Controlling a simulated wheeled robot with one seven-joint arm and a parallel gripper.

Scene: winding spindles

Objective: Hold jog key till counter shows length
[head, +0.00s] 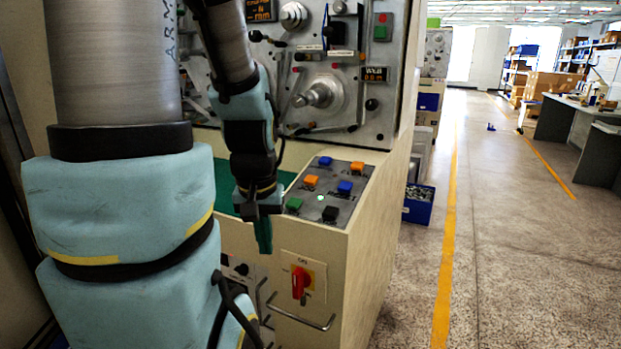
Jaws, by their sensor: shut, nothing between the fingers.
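The counter (374,74), marked WEB, shows orange digits that look like 0.0 m. My gripper (263,240) is shut and empty. It points down at the panel's left front, left of the green key and apart from it in the picture. No key is visibly pressed by it.
A red rotary switch (299,281) on a yellow plate and a metal handle (300,320) are on the cabinet front below the panel. The spindle (320,94) and several knobs and levers stick out of the upright face. Open floor lies to the right, past the yellow line (446,240).

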